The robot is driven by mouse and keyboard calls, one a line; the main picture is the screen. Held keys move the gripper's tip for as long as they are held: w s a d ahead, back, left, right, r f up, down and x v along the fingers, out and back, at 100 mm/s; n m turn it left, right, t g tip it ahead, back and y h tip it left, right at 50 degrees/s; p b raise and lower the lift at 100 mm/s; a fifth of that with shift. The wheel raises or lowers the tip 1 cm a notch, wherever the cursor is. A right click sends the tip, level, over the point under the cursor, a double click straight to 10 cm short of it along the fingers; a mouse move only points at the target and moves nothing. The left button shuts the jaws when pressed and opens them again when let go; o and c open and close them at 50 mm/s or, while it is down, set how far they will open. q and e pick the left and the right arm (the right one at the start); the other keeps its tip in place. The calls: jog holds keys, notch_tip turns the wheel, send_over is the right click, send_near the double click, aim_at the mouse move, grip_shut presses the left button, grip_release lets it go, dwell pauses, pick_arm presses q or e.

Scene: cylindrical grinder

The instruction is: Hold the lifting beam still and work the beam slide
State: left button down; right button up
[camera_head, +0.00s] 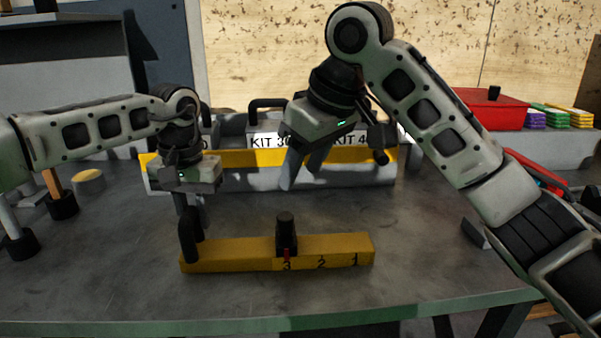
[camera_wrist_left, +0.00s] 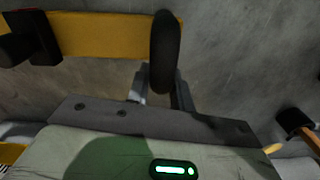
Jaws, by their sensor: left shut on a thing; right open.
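The yellow lifting beam (camera_head: 230,256) lies on the grey table, marked 3, 2 and 1 along its front. A black upright handle (camera_head: 187,238) stands at its left end. The black beam slide (camera_head: 286,236) sits mid-beam, its red pointer at 3. My left gripper (camera_head: 188,205) is shut on the handle from above and behind. The left wrist view shows the handle (camera_wrist_left: 164,50) between the fingers, with the beam (camera_wrist_left: 100,36) and slide (camera_wrist_left: 32,42) to its left. My right gripper (camera_head: 304,172) is open and empty, raised behind the slide and apart from it.
Grey boxes labelled KIT (camera_head: 270,142), with black handles and a yellow strip (camera_head: 240,157), stand behind the beam. A red case (camera_head: 490,108) and coloured stacks (camera_head: 550,117) are at the back right. Black-based posts (camera_head: 62,205) stand at the left.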

pick_arm(q)
jog(key=c, duration=1.1)
grip_release()
jog(key=shift+c, duration=0.2)
jog(key=shift+r, duration=0.1)
notch_tip(320, 180, up, 12)
jog(key=shift+f, duration=0.1)
